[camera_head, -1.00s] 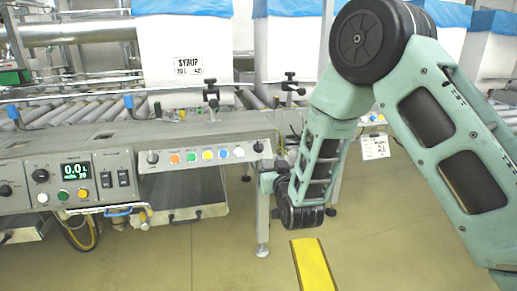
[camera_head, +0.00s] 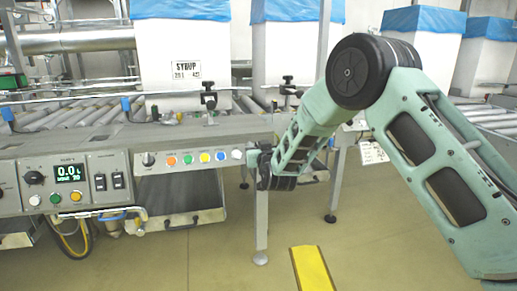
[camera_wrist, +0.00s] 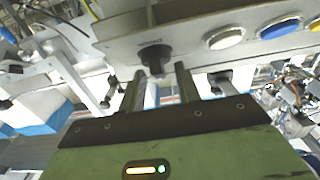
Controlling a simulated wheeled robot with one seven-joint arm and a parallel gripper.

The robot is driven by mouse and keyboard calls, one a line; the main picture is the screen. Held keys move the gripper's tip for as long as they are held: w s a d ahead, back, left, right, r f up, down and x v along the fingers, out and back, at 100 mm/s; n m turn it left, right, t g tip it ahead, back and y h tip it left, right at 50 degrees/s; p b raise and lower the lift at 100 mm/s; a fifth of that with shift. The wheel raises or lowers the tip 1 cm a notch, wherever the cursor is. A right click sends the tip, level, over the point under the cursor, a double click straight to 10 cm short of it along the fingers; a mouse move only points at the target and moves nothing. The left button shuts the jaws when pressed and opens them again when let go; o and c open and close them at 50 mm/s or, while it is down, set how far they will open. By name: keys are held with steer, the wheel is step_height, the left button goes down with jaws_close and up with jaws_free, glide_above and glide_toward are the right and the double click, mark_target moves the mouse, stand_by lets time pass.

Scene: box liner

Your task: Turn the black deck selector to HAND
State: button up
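The black selector knob (camera_wrist: 155,57) is at the end of the sloped grey panel (camera_wrist: 115,27) in the wrist view, beside a white button. Its grip bar points toward my gripper. A small label by it is too blurred to read. My gripper (camera_wrist: 160,73) is open, with one finger on either side of the knob's front; I cannot tell whether either finger touches it. In the head view my gripper (camera_head: 260,165) is at the right end of the button row, and the knob there is hidden by it.
The white button (camera_wrist: 225,38) and blue button (camera_wrist: 280,28) are close to my right finger. A display (camera_head: 69,173) and black switches (camera_head: 109,182) are farther left. The conveyor (camera_head: 80,115) with white boxes lies behind the panel.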

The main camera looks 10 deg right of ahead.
jaws_close()
steer(key=shift+f, duration=0.1)
